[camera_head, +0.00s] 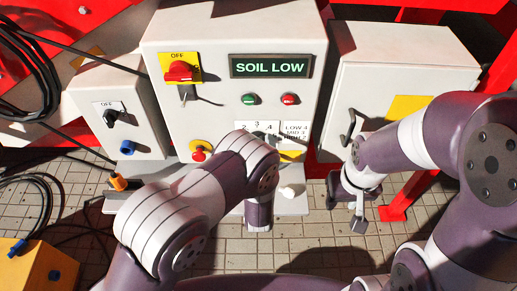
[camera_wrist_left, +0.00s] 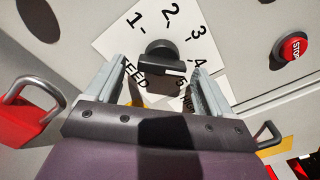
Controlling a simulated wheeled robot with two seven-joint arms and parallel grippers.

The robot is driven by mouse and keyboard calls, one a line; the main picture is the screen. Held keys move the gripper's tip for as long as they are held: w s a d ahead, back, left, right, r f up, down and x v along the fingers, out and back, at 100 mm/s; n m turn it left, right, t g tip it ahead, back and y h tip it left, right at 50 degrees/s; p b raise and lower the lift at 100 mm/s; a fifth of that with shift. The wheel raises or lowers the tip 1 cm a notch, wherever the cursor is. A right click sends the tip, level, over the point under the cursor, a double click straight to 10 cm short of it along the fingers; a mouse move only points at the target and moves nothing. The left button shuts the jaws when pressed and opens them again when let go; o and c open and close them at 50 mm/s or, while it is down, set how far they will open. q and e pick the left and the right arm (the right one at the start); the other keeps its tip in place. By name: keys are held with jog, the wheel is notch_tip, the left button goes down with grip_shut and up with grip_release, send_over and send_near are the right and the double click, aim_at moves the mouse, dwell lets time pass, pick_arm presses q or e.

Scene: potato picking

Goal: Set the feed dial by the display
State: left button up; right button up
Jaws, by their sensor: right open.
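The display (camera_head: 270,67) on the white cabinet reads "SOIL LOW" in green letters. Right of the dial's scale, a small label (camera_head: 296,130) lists LOW 4, MID 3 and a partly hidden line ending in 2. The black feed dial (camera_wrist_left: 165,52) sits on a white scale plate (camera_wrist_left: 135,38) numbered 1 to 5; my left arm hides the dial in the head view. My left gripper (camera_wrist_left: 160,65) is open, its fingers on either side of the dial with gaps visible. A white mark shows on the knob's lower right; its exact setting is unclear. My right gripper (camera_head: 352,210) is open and empty, low at right.
A red OFF switch (camera_head: 180,71), a green button (camera_head: 249,99) and a red button (camera_head: 289,99) are on the cabinet. A red stop button (camera_wrist_left: 293,47) and a red padlock (camera_wrist_left: 20,115) flank the dial. Smaller boxes (camera_head: 128,121) (camera_head: 400,65) stand either side; cables hang left.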

pick_arm(q)
jog(key=s, duration=0.7)
jog(key=shift+s, duration=0.25)
dwell(0.3)
